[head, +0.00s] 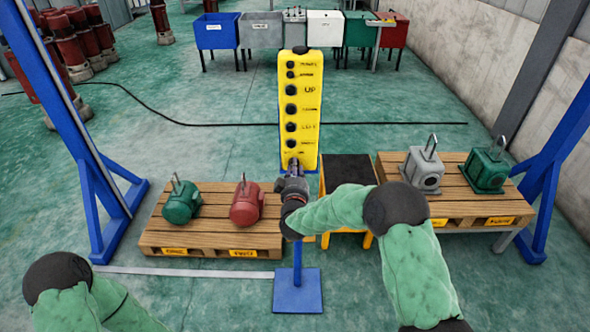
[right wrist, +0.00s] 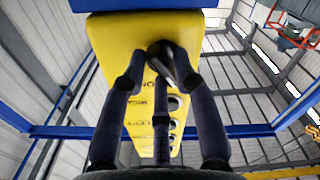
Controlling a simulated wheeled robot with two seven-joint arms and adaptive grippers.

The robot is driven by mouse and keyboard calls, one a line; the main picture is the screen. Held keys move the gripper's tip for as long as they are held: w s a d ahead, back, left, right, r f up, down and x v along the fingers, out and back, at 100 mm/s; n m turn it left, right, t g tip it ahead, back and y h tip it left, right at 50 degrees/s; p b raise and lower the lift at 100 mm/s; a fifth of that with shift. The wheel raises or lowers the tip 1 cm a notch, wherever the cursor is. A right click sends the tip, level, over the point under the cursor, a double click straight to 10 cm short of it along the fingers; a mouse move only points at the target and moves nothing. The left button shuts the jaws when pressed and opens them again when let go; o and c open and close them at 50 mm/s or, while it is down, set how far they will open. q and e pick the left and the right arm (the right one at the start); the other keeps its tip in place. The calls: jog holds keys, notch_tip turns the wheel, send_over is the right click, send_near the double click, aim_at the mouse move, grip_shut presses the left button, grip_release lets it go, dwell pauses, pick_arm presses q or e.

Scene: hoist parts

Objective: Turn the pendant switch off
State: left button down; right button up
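The yellow pendant (head: 284,100) stands upright in the middle of the head view, with a column of black round buttons and labels such as UP and LEFT. My right gripper (head: 293,170) is at its bottom end, covering the lowest part of its face. In the right wrist view the pendant (right wrist: 112,70) is seen from close up. A black knob (right wrist: 161,52), apparently the switch, sits between the spread fingers of my right gripper (right wrist: 160,65). Contact with the knob is not clear. My left arm shows at the bottom left of the head view; its gripper is out of view.
A blue post on a base plate (head: 297,292) stands below the pendant. Pallets with green and red hoist parts (head: 181,203) are at left, grey and green ones (head: 424,170) at right. Blue frame legs (head: 65,100) flank the area. Coloured bins (head: 216,32) stand behind.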

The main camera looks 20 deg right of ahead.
dwell(0.3)
jog(key=v, duration=1.2)
jog(key=s+a+f+m+g+y, duration=0.1)
jog(key=s+a+f+g+y, duration=0.2)
jog(key=f, duration=0.8)
jog(key=s+f+g+y, duration=0.2)
jog(key=s+f+g, duration=0.2)
jog(key=f, duration=0.7)
jog(key=s+a+f+m+g+y, duration=0.1)
jog(key=s+f+g, duration=0.2)
jog(key=s, duration=0.5)
jog(key=s+a+f+m+g+y, duration=0.1)
jog(key=s+a+f+m+g, duration=0.1)
jog(key=s+f, duration=0.4)
jog(key=s+a+f+m+g+y, duration=0.1)
jog(key=s+f+g, duration=0.4)
jog(key=s, duration=0.5)
jog(key=shift+a+y, duration=0.3)
jog(key=shift+y, duration=0.2)
